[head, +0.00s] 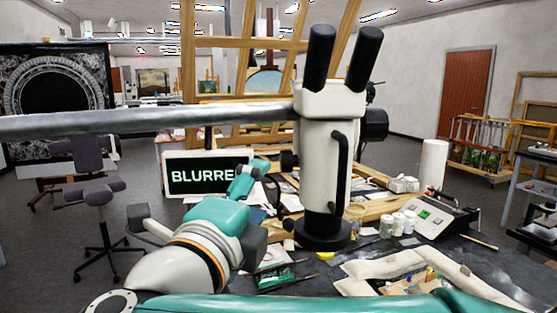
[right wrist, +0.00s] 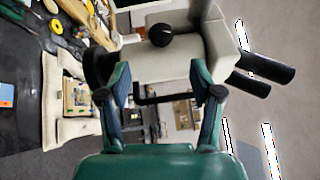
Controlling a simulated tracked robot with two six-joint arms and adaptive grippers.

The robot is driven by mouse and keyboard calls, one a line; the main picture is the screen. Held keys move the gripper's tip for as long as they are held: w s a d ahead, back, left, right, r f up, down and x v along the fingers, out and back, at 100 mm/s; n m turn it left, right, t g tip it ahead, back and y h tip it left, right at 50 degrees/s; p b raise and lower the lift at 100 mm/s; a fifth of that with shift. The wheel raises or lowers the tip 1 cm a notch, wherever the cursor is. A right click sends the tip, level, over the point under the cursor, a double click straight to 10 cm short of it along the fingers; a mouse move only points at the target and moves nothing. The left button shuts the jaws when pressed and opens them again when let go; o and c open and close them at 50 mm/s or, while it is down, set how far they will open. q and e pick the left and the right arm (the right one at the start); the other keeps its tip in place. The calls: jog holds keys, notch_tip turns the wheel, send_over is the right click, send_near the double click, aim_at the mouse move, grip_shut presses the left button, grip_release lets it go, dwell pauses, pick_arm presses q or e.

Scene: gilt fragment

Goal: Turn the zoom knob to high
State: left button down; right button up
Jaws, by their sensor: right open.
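The white microscope (head: 325,120) stands in the middle, with two black eyepieces and a dark round base; its side also shows in the right wrist view (right wrist: 180,60). A round black knob (right wrist: 160,36) sticks out of that side. Black knobs show at the left (head: 287,160) and right (head: 374,124) of the body; no label tells which is the zoom knob. My right gripper (head: 266,172) is left of the microscope. In the right wrist view its fingers (right wrist: 160,94) are wide apart and empty, with a black handle (right wrist: 165,98) seen between them. My left gripper is out of view.
A grey boom (head: 150,119) crosses at microscope height. A screen (head: 205,174) reads "BLURRE", its right end covered. White pads (head: 375,269), small jars (head: 397,224), a control box (head: 437,215) and a paper roll (head: 432,165) crowd the dark table right of the base.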

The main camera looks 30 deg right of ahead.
aim_at(282, 165)
jog(key=p+x, duration=0.2)
jog(key=x, duration=1)
jog(key=shift+d+p, duration=0.1)
jog(key=shift+p, duration=0.25)
